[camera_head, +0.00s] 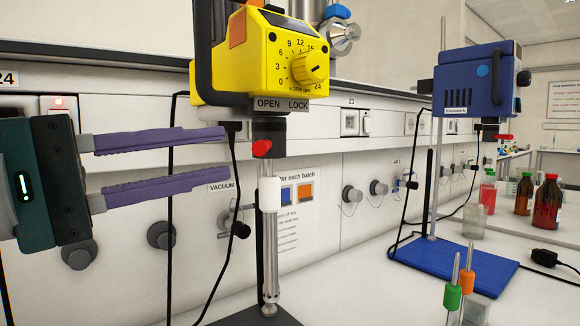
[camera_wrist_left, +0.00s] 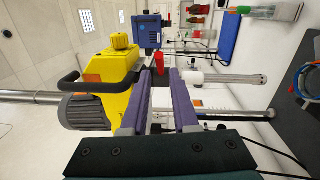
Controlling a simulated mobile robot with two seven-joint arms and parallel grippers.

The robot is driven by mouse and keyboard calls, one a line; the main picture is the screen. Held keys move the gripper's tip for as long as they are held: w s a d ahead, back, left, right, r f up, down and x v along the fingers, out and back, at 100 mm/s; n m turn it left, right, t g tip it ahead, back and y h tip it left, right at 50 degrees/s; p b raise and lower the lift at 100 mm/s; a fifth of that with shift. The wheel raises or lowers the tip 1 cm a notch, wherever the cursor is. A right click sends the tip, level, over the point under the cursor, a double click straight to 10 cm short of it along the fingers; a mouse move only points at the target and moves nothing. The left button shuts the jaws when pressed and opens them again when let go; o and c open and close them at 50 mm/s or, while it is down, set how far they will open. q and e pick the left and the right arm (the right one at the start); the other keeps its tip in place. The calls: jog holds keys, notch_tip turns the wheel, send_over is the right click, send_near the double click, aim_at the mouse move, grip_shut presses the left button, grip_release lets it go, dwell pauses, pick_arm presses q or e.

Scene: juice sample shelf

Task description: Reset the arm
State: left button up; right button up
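My left gripper (camera_head: 224,157) comes in from the left in the head view. Its two purple fingers are spread apart, one above the other, and nothing is between them. It is left of the yellow mixer (camera_head: 262,75) and its red-tipped collar (camera_head: 262,148); no contact is visible. In the left wrist view my left gripper (camera_wrist_left: 161,76) also shows parted fingers, with the red tip (camera_wrist_left: 158,58) seen beyond the gap. The yellow mixer (camera_wrist_left: 122,72) is on the left there. My right gripper is in neither view.
A blue mixer (camera_head: 470,85) stands on a blue base (camera_head: 455,262) at the right. Black cables hang along the wall.

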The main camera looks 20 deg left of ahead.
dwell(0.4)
pick_arm(q)
jog(key=s+d+f+m+g+y, duration=0.2)
jog(key=s+f+m+g, duration=0.15)
jog(key=f, duration=0.35)
jog(key=s+d+f+m+g+y, duration=0.15)
jog(key=f+m, duration=0.25)
jog(key=f, duration=0.4)
jog(key=s+a+f+m+g+y+p, duration=0.25)
jog(key=s+f+m+g+y, duration=0.4)
jog(key=s+f, duration=0.5)
notch_tip(320, 180, up, 39)
jog(key=s+a+p, duration=0.1)
jog(key=p, duration=3.6)
jog(key=shift+s+a+g, duration=0.25)
jog(key=shift+s+g, duration=0.1)
